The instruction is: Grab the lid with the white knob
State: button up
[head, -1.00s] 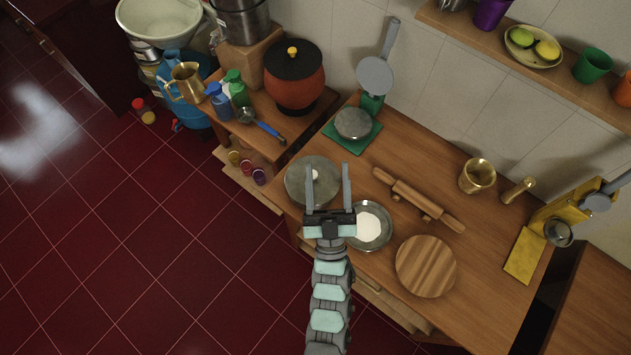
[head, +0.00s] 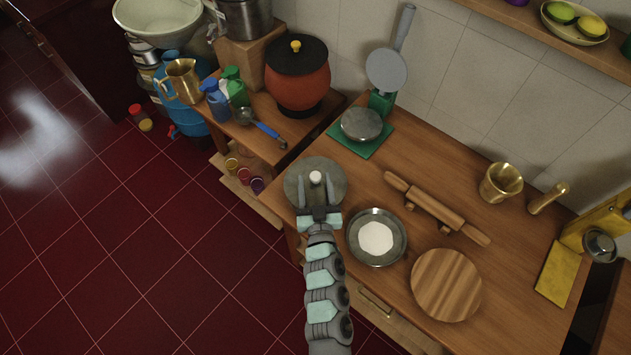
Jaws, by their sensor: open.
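The lid (head: 333,172) is a round grey disc with a white knob (head: 316,177) at its middle. It is near the left end of the wooden counter in the head view. My gripper (head: 317,187) is open over the lid, with its two fingers pointing toward the wall. The white knob shows between the fingers, near their tips. I cannot tell whether the fingers touch the knob or the lid. The gripper hides the near part of the lid.
A metal bowl of white powder (head: 353,240) stands close to the right of my gripper. A rolling pin (head: 437,209) and a round wooden board (head: 446,285) lie farther right. A green-based scale (head: 373,147) stands behind the lid. A red pot (head: 297,85) is on the left side table.

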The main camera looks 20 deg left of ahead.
aim_at(314, 167)
jog(key=x, duration=0.5)
jog(key=shift+w+f, duration=0.15)
jog(key=shift+w, duration=0.2)
jog(key=shift+s, duration=0.1)
jog(key=shift+c, duration=0.3)
grip_shut()
